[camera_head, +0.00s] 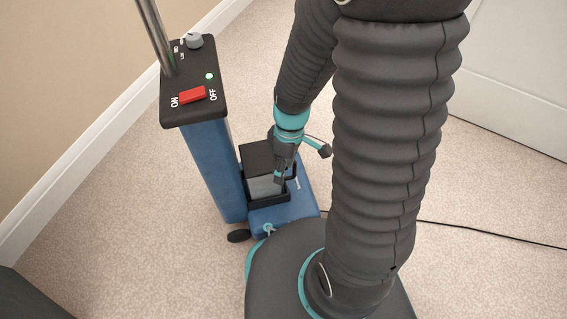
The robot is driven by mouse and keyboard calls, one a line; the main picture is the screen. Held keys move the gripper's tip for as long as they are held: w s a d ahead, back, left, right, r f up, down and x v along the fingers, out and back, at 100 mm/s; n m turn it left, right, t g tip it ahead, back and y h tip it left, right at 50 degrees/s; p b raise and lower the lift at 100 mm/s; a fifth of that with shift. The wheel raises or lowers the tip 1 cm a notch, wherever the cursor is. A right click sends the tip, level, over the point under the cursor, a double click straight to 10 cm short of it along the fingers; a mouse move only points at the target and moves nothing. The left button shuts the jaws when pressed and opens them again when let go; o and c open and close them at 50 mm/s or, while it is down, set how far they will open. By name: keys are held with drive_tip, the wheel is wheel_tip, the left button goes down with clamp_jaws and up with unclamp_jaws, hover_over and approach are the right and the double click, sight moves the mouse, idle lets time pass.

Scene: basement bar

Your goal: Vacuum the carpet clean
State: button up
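A blue upright vacuum cleaner (207,162) stands on the beige carpet (112,225). Its black top panel (181,111) has a red switch (192,94) between the words ON and OFF, a green light that looks lit, and a grey knob (194,41). Which way the switch is tipped is unclear. On its low blue base (293,217) is a black open-topped tray (270,202) with a grey block (263,186) in it. My gripper (283,179) points down at the block's right side. Its fingers are small and seen edge-on; whether they touch or grip the block is unclear.
A metal tube (153,35) rises from the panel. A wall with white baseboard (75,165) runs along the left; a white panel (510,80) stands at upper right. A thin black cable (480,232) crosses the carpet at right. A dark object (35,300) fills the lower-left corner.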

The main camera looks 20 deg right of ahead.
drive_tip(key=shift+w+a+r, duration=0.1)
drive_tip(key=shift+w+r, duration=0.05)
drive_tip(key=shift+r, duration=0.05)
wheel_tip(320, 180, up, 12)
drive_tip(key=w+d, duration=0.1)
drive_tip(key=shift+w+d+f, duration=0.15)
drive_tip(key=shift+w+d, duration=0.1)
drive_tip(key=shift+w, duration=0.15)
